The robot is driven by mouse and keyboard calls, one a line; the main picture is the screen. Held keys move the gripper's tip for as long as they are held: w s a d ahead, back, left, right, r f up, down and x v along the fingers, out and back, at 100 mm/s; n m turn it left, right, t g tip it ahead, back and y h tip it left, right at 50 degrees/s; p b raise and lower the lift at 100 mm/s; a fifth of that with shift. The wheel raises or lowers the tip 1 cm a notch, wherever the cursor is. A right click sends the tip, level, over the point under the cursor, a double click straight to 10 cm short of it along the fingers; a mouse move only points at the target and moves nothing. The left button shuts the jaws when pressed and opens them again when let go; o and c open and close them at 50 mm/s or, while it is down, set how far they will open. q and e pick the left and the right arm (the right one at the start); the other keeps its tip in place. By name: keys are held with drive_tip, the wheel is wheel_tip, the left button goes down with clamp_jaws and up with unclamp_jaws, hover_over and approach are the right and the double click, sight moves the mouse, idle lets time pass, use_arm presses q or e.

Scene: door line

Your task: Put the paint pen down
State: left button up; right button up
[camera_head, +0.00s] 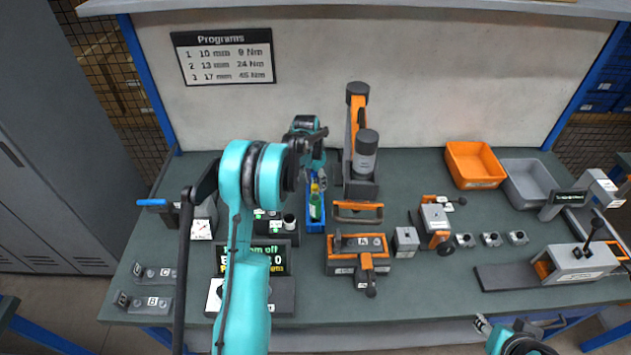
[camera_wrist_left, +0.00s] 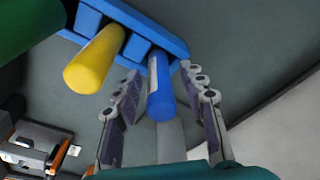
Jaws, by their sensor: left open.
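A blue cylinder, which looks like the paint pen (camera_wrist_left: 160,92), stands in the end slot of a blue rack (camera_wrist_left: 150,24) in the left wrist view. My left gripper (camera_wrist_left: 161,76) is open, one finger on each side of the blue pen, with gaps visible. A yellow cylinder (camera_wrist_left: 94,60) stands in the rack beside it. In the head view the blue rack (camera_head: 316,226) is on the bench, and my left gripper (camera_head: 321,181) is at its far end. There the blue pen is mostly hidden. My right gripper (camera_head: 482,325) is low at the right, partly in view.
A green bottle (camera_head: 315,207) stands in the rack's near part. A grey-orange tool stand (camera_head: 361,186) rises close right of the rack. A display unit (camera_head: 280,258) is nearer, partly behind my left arm. Orange (camera_head: 475,183) and grey (camera_head: 528,205) bins sit at right.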

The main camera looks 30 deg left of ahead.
use_arm(q)
drive_tip(key=shift+r, duration=0.2)
wheel_tip(320, 180, up, 12)
drive_tip(key=s+p, duration=0.1)
drive_tip(key=p, duration=0.2)
drive_tip(key=shift+s+a+f, duration=0.15)
drive_tip(key=shift+s+a, duration=0.05)
drive_tip(key=shift+s, duration=0.15)
